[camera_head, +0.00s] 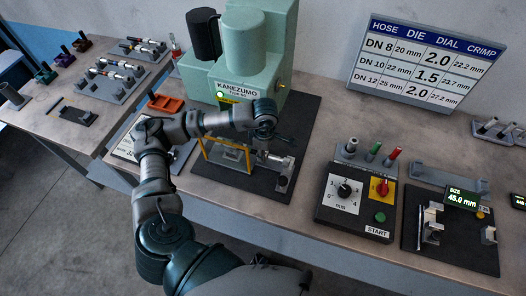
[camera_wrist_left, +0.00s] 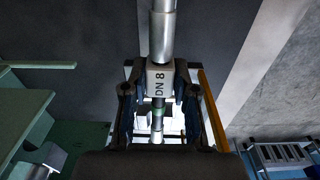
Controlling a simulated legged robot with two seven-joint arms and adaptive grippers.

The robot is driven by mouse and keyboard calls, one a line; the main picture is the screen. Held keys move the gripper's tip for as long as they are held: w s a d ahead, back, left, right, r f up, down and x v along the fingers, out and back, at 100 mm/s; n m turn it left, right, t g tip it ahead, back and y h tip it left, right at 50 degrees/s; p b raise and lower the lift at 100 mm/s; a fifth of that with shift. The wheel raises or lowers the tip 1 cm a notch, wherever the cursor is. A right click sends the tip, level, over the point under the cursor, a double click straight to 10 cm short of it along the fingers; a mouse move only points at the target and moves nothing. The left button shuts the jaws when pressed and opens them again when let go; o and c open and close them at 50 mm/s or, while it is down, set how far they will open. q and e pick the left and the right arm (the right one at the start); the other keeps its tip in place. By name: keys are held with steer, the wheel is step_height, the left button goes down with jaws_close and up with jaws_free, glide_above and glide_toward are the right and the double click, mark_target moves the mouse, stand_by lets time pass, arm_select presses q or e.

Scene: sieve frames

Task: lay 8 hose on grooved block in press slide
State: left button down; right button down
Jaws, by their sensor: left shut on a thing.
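My left gripper (camera_head: 262,148) reaches down in front of the green press (camera_head: 252,62), beside its yellow-edged guard (camera_head: 226,153). In the left wrist view the left gripper (camera_wrist_left: 159,88) is shut on the DN 8 hose, gripping a grey piece marked DN 8 (camera_wrist_left: 159,76). A silver sleeve of the hose (camera_wrist_left: 162,35) runs up from that piece. In the head view a silver end (camera_head: 281,160) shows just right of the gripper, above a grey block (camera_head: 284,182) on the slide. The arm hides most of the slide; contact with the groove cannot be told. My right gripper is out of view.
A control box (camera_head: 352,205) with dials and a START button stands right of the press. Further right is a measuring station (camera_head: 450,232) reading 45.0 mm. A rack of fittings (camera_head: 112,78) is at left. A die dial chart (camera_head: 426,62) stands behind.

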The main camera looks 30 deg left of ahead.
arm_select(q)
steer(key=shift+a+f, duration=0.2)
steer(key=shift+a, duration=0.3)
steer(key=shift+a+f, duration=0.2)
steer(key=shift+a, duration=0.25)
steer(key=c, duration=0.9)
jaws_free()
steer(key=shift+a+f, duration=0.15)
steer(key=shift+a, duration=0.4)
steer(key=shift+o, duration=0.4)
steer(key=shift+d+r, duration=0.2)
steer(key=shift+d, duration=0.35)
steer(key=shift+d+r, duration=0.15)
steer(key=shift+d, duration=0.35)
step_height(320, 180, up, 4)
steer(key=shift+d, duration=0.15)
step_height(320, 180, up, 8)
steer(key=shift+f, duration=0.15)
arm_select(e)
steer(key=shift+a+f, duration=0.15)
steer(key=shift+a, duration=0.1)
